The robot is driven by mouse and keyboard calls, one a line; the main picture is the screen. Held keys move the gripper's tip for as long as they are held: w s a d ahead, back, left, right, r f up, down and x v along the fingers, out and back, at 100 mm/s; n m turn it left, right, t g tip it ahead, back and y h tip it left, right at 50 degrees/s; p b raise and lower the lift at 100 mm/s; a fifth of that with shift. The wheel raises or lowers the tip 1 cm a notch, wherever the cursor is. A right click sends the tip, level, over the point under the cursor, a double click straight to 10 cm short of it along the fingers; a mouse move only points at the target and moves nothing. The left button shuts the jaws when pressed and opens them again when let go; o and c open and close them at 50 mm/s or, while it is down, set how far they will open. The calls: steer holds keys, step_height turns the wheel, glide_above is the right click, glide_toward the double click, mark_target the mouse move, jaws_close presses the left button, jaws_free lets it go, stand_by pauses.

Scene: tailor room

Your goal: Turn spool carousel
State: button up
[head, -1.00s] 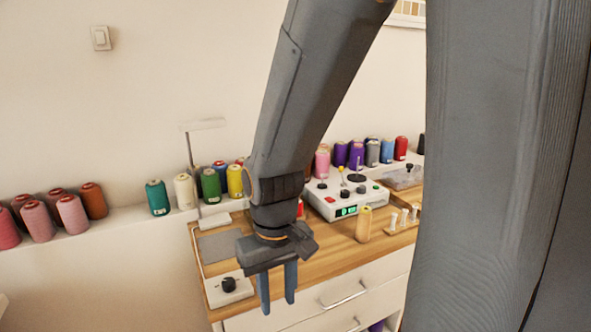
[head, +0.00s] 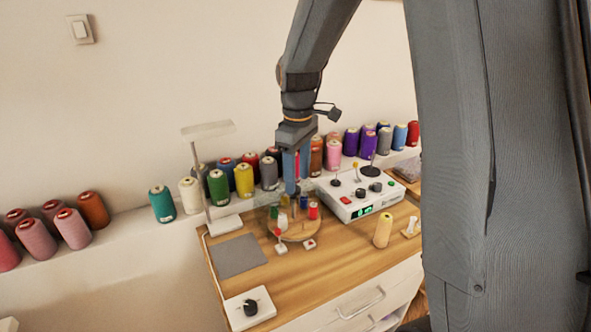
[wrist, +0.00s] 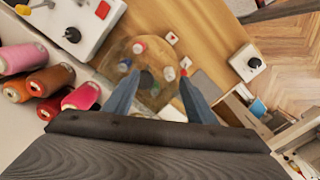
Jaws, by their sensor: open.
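The spool carousel (head: 294,233) is a round wooden turntable on the table, with small red, green, white and blue spools standing on it. It also shows in the wrist view (wrist: 155,100), below my fingers and slightly blurred. My gripper (head: 292,188) points down over the back part of the carousel, with its fingers spread and nothing between them. In the wrist view my two fingers (wrist: 158,97) stand apart on either side of the carousel's near part. I cannot tell whether the fingertips touch a spool. The arm and fingers hide part of the carousel's back.
A white control box (head: 355,197) with knobs stands right of the carousel. A cream spool (head: 383,230) stands in front of it. A lamp (head: 215,190) and grey mat (head: 239,256) are at left. A knob box (head: 250,307) sits at the front. Large spools line the back ledge.

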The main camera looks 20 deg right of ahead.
steer(key=w, duration=0.1)
steer(key=w+r+n+p, duration=0.1)
steer(key=w+r+n, duration=0.1)
steer(key=shift+w+r, duration=0.25)
steer(key=shift+w, duration=0.15)
steer(key=shift+f+p, duration=1.3)
steer(key=shift+f, duration=2.6)
jaws_close()
